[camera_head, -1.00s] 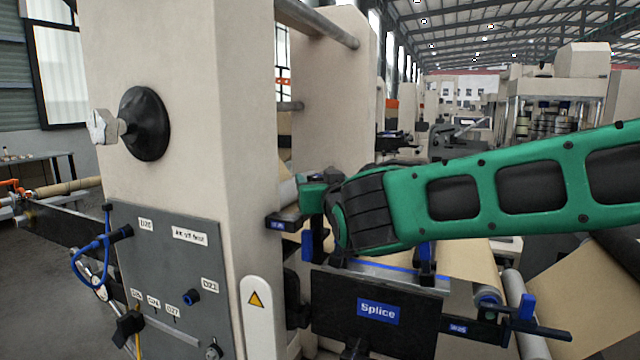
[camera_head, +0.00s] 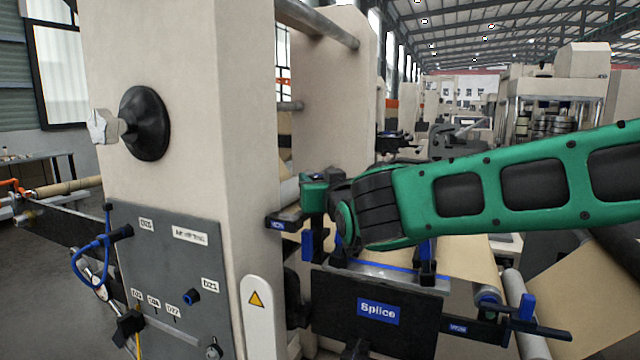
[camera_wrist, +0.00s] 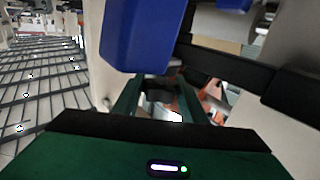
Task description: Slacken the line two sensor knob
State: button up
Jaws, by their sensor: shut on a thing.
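My gripper (camera_wrist: 160,94) shows in the wrist view with its two green fingers on either side of a small dark part (camera_wrist: 158,97), which I take to be the sensor knob. It is shut on that part. A large blue block (camera_wrist: 140,35) hides some of the space just above the fingers. In the head view my green gripper body (camera_head: 318,190) is beside the machine's upright, above the splice table. Its fingertips and the knob cannot be made out there. A small blue-labelled bracket (camera_head: 278,224) sits just below and left of it.
The cream upright (camera_head: 190,60) with a black handwheel (camera_head: 146,124) stands close on the left. The splice panel (camera_head: 375,311) lies below my arm. A dark bar with a blue label (camera_head: 458,328) and blue clamp sticks out at right. A dark bar (camera_wrist: 225,65) crosses the wrist view.

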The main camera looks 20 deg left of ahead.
jog(key=shift+w+d, duration=0.1)
jog(key=shift+d, duration=0.1)
jog(key=shift+f+n+g+y, duration=0.2)
jog(key=shift+n+g+y, duration=1.9)
jog(key=shift+g+y, duration=0.25)
jog(key=n+g+y, duration=0.1)
jog(key=n+g, duration=0.1)
jog(key=g, duration=0.1)
jog(key=n+g+y, duration=0.1)
jog(key=n+g, duration=0.1)
jog(key=g, duration=0.1)
jog(key=shift+f+n+g+y, duration=0.1)
jog(key=shift+n+g+y, duration=0.15)
jog(key=shift+n+g, duration=0.1)
jog(key=n+g, duration=0.2)
jog(key=g, duration=0.1)
jog(key=n+g, duration=0.2)
jog(key=g, duration=0.2)
jog(key=shift+a+n, duration=0.15)
jog(key=shift+n, duration=0.1)
jog(key=shift+n+g, duration=0.6)
jog(key=shift+g, duration=0.4)
jog(key=shift+s+n+g+h, duration=0.2)
jog(key=shift+n+g+h, duration=0.6)
jog(key=shift+g, duration=0.5)
jog(key=o, duration=1.1)
jog(key=shift+a, duration=0.1)
jog(key=shift+c, duration=0.2)
jog(key=shift+r, duration=0.2)
